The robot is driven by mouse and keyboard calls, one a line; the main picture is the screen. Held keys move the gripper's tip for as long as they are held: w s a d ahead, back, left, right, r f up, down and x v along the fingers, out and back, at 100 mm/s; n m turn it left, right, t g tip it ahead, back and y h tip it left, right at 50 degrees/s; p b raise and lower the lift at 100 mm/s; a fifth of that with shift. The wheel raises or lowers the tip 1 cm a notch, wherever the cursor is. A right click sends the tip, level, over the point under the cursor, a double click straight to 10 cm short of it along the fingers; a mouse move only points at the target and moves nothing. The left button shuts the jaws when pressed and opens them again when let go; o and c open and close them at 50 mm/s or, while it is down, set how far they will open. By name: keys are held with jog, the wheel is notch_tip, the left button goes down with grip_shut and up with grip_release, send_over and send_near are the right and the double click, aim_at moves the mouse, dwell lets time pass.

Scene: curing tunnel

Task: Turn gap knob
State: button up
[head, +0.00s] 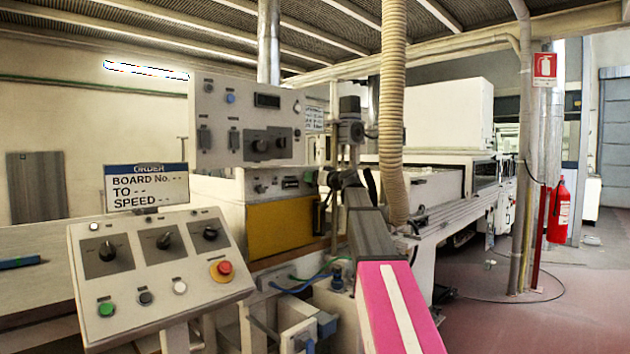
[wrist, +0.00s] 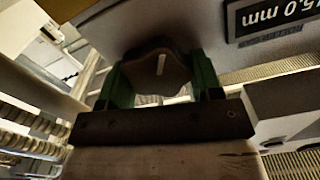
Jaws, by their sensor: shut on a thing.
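The gap knob (wrist: 158,72) is dark with a short white pointer line and sits between the two green fingers of my gripper (wrist: 160,84) in the wrist view. The fingers are shut on its sides. A dark display (wrist: 285,18) beside it shows upside down and reads "5.0 mm", with a leading digit cut by the frame edge. In the head view, my arm reaches to the machine front by the yellow panel (head: 275,229); the knob cannot be made out there.
A sloped console (head: 150,310) with several knobs and a red stop button (head: 221,270) stands at left. A grey control box (head: 247,121) stands above the yellow panel. A ribbed hose (head: 393,110) hangs near my arm. Floor is open at right.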

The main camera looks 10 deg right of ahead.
jog(key=shift+m, duration=0.3)
jog(key=shift+w+d+f+m, duration=0.1)
jog(key=shift+d+m, duration=0.05)
jog(key=shift+m, duration=2.45)
jog(key=o, duration=0.9)
jog(key=shift+d, duration=0.1)
jog(key=v, duration=1)
jog(key=shift+s+d, duration=0.15)
jog(key=shift+s, duration=0.2)
